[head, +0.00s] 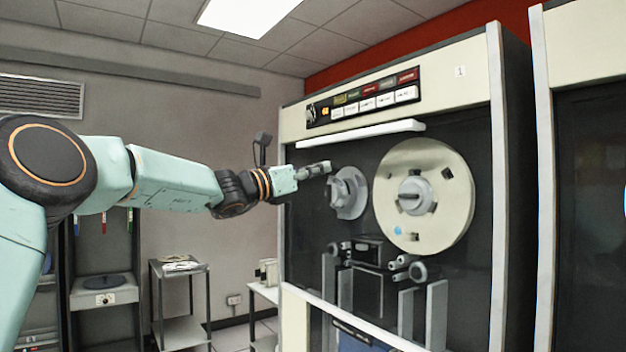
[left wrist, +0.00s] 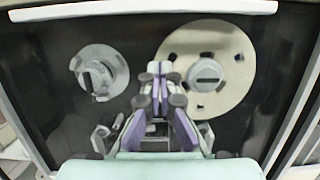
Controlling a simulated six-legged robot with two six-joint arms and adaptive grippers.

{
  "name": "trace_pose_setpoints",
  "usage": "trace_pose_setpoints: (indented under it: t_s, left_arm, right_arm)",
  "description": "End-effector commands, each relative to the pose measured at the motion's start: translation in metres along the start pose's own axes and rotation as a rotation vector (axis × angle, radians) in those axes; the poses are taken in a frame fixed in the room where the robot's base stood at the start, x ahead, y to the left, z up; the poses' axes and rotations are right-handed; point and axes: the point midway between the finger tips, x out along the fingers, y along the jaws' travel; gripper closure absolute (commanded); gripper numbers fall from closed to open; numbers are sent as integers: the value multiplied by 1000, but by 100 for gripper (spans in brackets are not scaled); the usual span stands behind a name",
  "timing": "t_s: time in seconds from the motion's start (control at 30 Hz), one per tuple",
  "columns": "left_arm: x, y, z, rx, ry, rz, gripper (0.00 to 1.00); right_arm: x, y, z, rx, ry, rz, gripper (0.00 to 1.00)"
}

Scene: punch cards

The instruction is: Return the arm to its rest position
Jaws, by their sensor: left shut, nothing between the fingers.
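My left arm reaches in from the left in the head view. Its gripper (head: 318,169) is in front of the tape cabinet (head: 393,310), by the small empty hub (head: 347,193). In the left wrist view the fingers of the left gripper (left wrist: 160,70) are together with nothing between them. They point at the cabinet face between the small hub (left wrist: 99,73) and the large cream tape reel (left wrist: 228,45). The large reel also shows in the head view (head: 447,180). I cannot tell whether the fingertips touch the cabinet. My right gripper is in neither view.
A white bar (head: 361,134) sticks out above the reels, under the button panel (head: 363,97). A second cabinet (head: 583,40) stands at the right. A small metal stand (head: 180,268) with papers and a shelf unit are behind my arm. The space left of the cabinet looks open.

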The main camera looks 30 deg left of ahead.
Motion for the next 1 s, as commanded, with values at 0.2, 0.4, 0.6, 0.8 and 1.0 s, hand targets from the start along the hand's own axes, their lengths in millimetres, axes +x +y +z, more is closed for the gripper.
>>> trace_pose_setpoints:
  t_s: [0.2,0.4,0.6,0.8,1.0]
  left_arm:
    - [-15,0,0,1,0,-1,100]
    - [-16,-1,0,3,1,-1,100]
    - [-17,14,-29,195,119,66,100]
    - [-37,-1,-160,652,539,21,100]
    - [-78,-26,-286,1041,861,-164,100]
  right_arm:
    - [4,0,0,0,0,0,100]
    - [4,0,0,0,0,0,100]
    - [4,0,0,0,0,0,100]
    - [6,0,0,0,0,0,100]
    - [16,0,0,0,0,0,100]
